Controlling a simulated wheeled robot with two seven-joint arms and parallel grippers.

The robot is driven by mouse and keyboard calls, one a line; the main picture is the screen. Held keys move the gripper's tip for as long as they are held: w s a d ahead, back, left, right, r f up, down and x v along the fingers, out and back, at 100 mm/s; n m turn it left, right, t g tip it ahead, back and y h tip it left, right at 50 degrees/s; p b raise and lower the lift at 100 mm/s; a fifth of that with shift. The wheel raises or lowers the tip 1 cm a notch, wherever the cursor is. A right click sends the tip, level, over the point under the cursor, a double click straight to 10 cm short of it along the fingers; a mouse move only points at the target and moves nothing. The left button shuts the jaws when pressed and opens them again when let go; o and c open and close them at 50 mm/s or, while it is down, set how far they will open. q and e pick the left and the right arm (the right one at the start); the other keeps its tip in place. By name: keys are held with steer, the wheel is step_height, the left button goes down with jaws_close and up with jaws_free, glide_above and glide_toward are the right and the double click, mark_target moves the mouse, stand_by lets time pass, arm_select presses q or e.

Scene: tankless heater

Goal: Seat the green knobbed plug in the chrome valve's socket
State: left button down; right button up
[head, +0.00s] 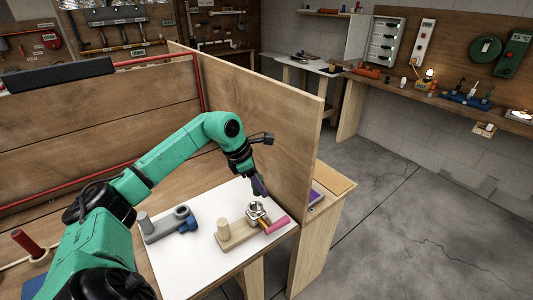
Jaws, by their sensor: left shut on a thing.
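The chrome valve (257,211) stands at one end of a light wooden block with a peg (235,235) on the white worktop. A pink handle (277,225) sticks out beside it to the lower right. My left gripper (259,190) points down just above the valve. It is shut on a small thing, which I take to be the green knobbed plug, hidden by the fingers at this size. I cannot tell whether the plug touches the socket. My right gripper is not in view.
A grey fixture with a peg and a blue part (168,225) stands left of the wooden block on the white worktop (190,265). A tall wooden panel (265,125) rises close behind my gripper. The worktop's front is clear. A red-handled tool (27,242) lies at far left.

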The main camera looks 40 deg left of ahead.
arm_select(q)
steer(key=shift+w+a+r+n, duration=0.2)
steer(key=shift+a+r+n, duration=0.5)
steer(key=shift+a+r, duration=0.15)
step_height(320, 180, down, 5)
steer(key=b, duration=0.4)
steer(key=shift+w+d, duration=0.1)
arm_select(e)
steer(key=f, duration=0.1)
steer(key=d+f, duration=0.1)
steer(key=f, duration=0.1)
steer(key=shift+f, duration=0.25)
arm_select(q)
steer(key=shift+r, duration=0.1)
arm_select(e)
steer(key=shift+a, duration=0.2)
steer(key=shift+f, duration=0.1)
